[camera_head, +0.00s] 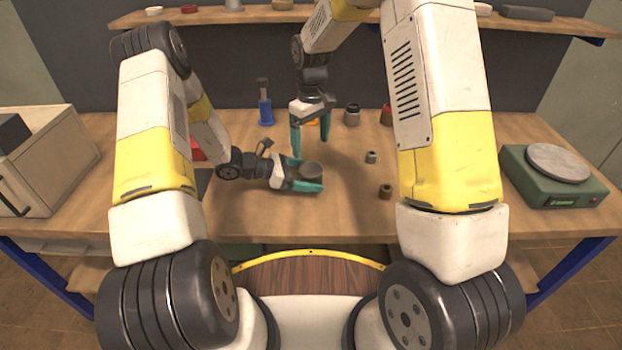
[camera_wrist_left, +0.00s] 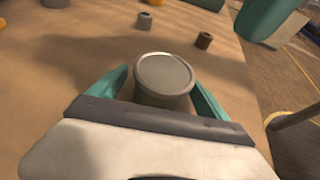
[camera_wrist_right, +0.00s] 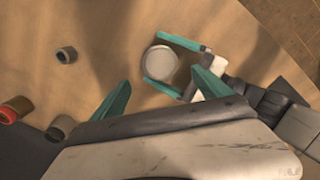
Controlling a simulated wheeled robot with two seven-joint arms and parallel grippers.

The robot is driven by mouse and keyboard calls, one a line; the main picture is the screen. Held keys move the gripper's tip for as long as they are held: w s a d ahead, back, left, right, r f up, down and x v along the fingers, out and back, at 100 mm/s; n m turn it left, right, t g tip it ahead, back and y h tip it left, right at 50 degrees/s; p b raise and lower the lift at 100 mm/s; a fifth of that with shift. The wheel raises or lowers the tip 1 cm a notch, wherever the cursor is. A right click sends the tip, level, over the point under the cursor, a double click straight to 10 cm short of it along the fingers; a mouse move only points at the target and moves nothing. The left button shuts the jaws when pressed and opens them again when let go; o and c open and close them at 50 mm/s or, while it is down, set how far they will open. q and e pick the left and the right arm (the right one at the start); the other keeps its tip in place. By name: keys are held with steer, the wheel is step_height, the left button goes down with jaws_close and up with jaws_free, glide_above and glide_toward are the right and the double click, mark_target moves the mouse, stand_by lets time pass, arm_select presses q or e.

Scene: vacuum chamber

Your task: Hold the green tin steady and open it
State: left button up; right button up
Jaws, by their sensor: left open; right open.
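The tin stands upright on the table, with a flat grey lid (camera_head: 312,166); its side is mostly hidden and looks grey-green in the left wrist view (camera_wrist_left: 164,80). My left gripper (camera_head: 310,176) lies low and level, its teal fingers open on either side of the tin. In the right wrist view the tin (camera_wrist_right: 160,63) sits between those fingers; I cannot tell whether they touch it. My right gripper (camera_head: 311,143) is open and empty, pointing down from above, behind the tin and apart from it.
Two small round pieces, one grey (camera_head: 371,157) and one brown (camera_head: 385,191), stand right of the tin. A blue item (camera_head: 265,110) and a dark jar (camera_head: 352,115) stand behind. A green scale (camera_head: 555,190) is at the right, a box (camera_head: 55,165) at the left. The table's front is clear.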

mark_target(311, 168)
arm_select(q)
jaws_close()
arm_select(e)
steer(key=shift+o, duration=0.7)
steer(key=shift+r, duration=0.15)
steer(key=shift+m, duration=0.9)
step_height(311, 168, down, 8)
steer(key=shift+w+f, duration=0.1)
steer(key=c, duration=1.6)
steer(key=shift+c, duration=0.2)
